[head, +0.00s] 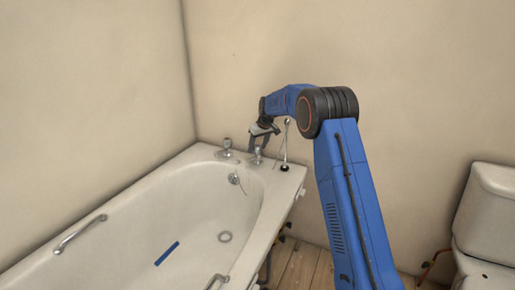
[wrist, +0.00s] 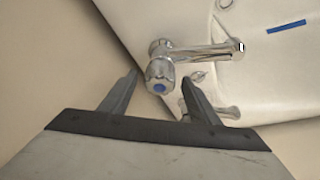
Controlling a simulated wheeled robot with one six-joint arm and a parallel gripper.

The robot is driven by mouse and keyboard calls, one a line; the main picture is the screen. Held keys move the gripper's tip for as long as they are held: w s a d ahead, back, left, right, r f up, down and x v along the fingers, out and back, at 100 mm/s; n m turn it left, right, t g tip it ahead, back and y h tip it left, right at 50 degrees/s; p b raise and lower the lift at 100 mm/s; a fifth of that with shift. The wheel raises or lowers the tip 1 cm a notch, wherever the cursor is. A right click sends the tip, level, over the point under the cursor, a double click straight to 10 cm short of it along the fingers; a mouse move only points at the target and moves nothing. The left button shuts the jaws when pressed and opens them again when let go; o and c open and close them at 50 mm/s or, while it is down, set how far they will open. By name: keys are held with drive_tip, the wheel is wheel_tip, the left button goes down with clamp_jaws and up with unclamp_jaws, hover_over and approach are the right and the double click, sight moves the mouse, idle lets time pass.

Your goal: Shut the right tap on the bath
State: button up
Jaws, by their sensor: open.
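The bath (head: 130,185) has two chrome taps at its far end. The right tap (head: 257,157) is under my gripper (head: 261,139), and the left tap (head: 227,147) stands a little to its left. In the wrist view, a chrome tap (wrist: 183,52) with a blue-marked round handle lies between the fingertips of my open gripper (wrist: 160,78). Its spout reaches right, over the bath. The fingers stand on either side of the handle; I cannot tell whether they touch it. Another chrome fitting (wrist: 222,112) is partly hidden by the right finger.
A slender upright metal rod (head: 286,140) stands on the bath rim close to the right of my gripper. A blue strip (head: 167,253) lies in the bath. A toilet (head: 490,220) is at the right, beyond wooden floor.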

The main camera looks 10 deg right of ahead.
drive_tip(key=shift+w+f, duration=0.1)
drive_tip(key=shift+f, duration=0.15)
drive_tip(key=c, duration=1.1)
drive_tip(key=shift+o, duration=0.2)
